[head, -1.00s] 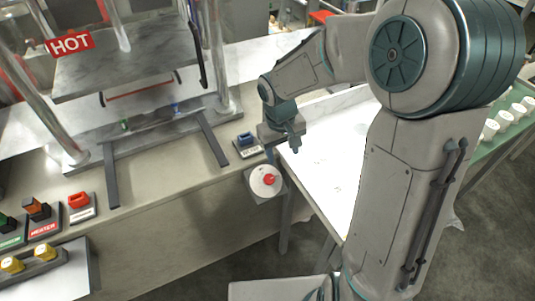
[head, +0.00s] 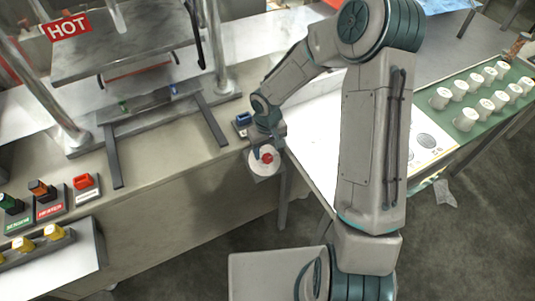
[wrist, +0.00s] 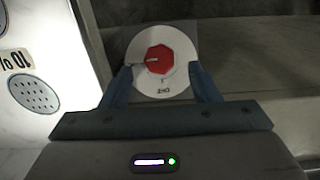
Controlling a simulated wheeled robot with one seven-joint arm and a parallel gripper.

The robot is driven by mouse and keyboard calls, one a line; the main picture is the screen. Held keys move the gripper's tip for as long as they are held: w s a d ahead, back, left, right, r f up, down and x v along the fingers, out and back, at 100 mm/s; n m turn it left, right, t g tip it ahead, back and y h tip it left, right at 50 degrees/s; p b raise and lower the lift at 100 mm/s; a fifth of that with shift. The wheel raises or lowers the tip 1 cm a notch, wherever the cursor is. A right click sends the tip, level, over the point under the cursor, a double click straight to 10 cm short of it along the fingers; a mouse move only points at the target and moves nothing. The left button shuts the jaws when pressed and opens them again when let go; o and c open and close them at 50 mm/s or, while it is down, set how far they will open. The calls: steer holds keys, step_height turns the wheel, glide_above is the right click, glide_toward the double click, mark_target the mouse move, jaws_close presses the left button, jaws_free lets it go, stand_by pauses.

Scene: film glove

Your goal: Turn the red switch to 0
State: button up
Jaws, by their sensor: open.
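The red switch (head: 267,158) is a small red knob on a round white dial (head: 257,168) on the counter's front face. In the wrist view the red knob (wrist: 162,60) is many-sided, with a pale pointer line toward the left. Small dark marks sit on the dial (wrist: 164,88) below it; I cannot read them surely. My gripper (head: 264,147) is at the dial, its fingers partly hiding it. In the wrist view my gripper (wrist: 160,70) is open, one finger on each side of the knob, with gaps between; the knob is not clamped.
A blue switch (head: 243,118) sits on the counter just above the dial. Another red switch (head: 83,182) is at left, near green and orange ones. A hot press (head: 125,45) stands behind. A white-topped table (head: 312,135) stands right of the dial.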

mark_target(267, 156)
steer(key=shift+f, duration=1.8)
steer(key=c, duration=1)
steer(key=shift+o, duration=0.2)
